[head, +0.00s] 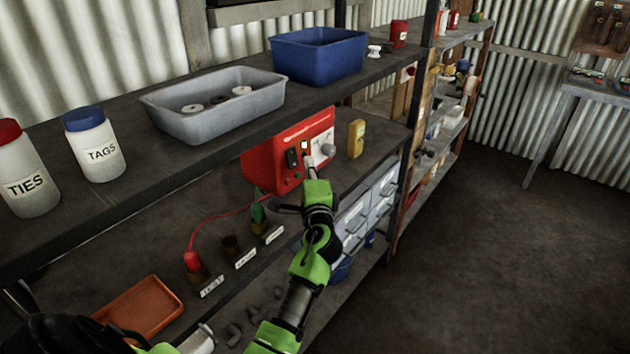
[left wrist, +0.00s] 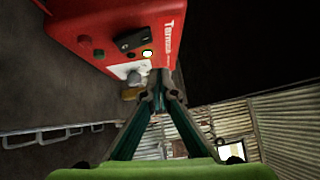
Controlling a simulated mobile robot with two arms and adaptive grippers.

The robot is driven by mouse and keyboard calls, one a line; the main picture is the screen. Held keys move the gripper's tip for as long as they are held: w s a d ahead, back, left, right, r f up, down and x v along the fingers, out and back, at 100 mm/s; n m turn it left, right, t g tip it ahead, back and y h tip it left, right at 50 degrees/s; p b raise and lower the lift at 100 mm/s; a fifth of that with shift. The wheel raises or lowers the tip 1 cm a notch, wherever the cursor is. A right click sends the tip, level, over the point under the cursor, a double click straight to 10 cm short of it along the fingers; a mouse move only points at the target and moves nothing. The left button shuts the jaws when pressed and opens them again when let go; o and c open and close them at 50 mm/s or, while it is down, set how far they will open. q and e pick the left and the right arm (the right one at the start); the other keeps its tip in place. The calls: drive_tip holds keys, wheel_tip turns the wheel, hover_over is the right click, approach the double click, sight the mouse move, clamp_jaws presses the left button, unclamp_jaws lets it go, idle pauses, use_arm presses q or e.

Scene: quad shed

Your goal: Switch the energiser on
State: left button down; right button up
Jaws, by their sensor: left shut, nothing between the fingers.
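The energiser (head: 262,162) is a red box on the middle shelf. Its front has a black rocker switch (head: 292,157), a small pale lit lamp (head: 304,146) and a grey knob (head: 328,149). My left gripper (head: 309,161) is shut and empty, with its tips at the front just right of the switch. In the left wrist view, the red energiser (left wrist: 110,28) shows its black switch (left wrist: 131,39) and glowing lamp (left wrist: 147,54); the shut fingertips (left wrist: 158,76) are below them, apart from the switch. I cannot tell whether they touch the front. My right gripper is out of view.
A yellow device (head: 356,139) stands right of the energiser. A red lead (head: 225,215) runs to labelled posts at the left. The upper shelf holds a grey tray (head: 170,122), a blue bin (head: 318,60) and jars. Open floor (head: 500,250) lies to the right.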

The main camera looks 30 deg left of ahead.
use_arm(q)
drive_tip(key=v, duration=0.6)
drive_tip(key=shift+s+r+b, duration=0.4)
drive_tip(key=shift+r+b, duration=0.05)
drive_tip(key=shift+r, duration=0.2)
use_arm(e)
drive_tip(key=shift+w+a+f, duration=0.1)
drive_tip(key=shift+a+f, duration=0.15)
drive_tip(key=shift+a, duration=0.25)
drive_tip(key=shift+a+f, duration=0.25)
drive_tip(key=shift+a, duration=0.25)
use_arm(q)
drive_tip(key=shift+d, duration=0.2)
